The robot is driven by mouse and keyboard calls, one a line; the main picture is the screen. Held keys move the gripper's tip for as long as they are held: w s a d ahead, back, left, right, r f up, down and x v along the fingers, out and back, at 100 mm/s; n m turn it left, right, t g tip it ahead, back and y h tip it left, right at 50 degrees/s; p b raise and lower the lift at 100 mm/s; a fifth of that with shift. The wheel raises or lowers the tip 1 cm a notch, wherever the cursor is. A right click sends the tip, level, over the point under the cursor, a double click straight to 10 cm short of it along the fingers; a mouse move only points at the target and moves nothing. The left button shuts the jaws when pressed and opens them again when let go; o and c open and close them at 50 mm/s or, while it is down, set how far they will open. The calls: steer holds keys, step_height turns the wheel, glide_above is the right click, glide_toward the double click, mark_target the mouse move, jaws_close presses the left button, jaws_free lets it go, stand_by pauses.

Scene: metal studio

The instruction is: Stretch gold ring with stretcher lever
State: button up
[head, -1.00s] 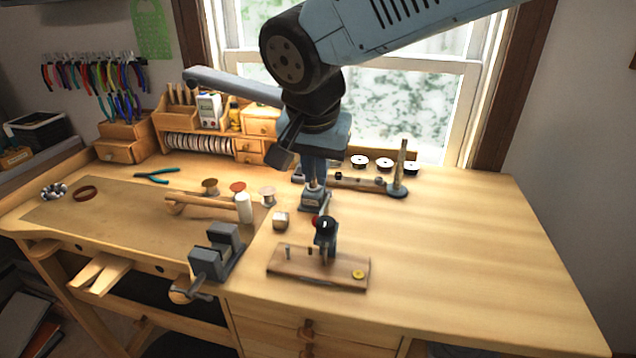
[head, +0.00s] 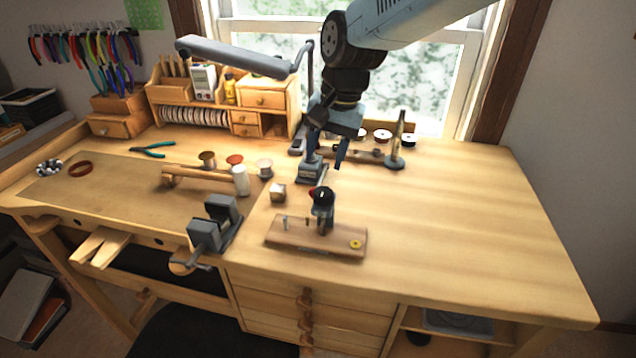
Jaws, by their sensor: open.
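A wooden board (head: 285,238) lies near the front middle of the bench. A dark upright tool with a red spot on top (head: 322,205) stands on it, possibly the stretcher with its lever. A small round yellow piece (head: 355,244), likely the gold ring, lies flat on the board's right end. My gripper (head: 326,155) is open and points down behind the board, above the bench and clear of both. It seems empty. Its left finger overlaps a small blue-grey stand (head: 310,174) in the picture; I cannot tell whether they touch.
A grey vise (head: 212,228) is fixed at the bench's front edge, left of the board. A post on a round base (head: 397,150) stands back right. The bench's right side is clear.

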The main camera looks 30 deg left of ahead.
mark_target(318, 183)
steer(key=f, duration=0.2)
steer(key=a+f, duration=0.1)
steer(key=f, duration=0.5)
steer(key=shift+s+a, duration=0.2)
steer(key=shift+a, duration=0.05)
jaws_close()
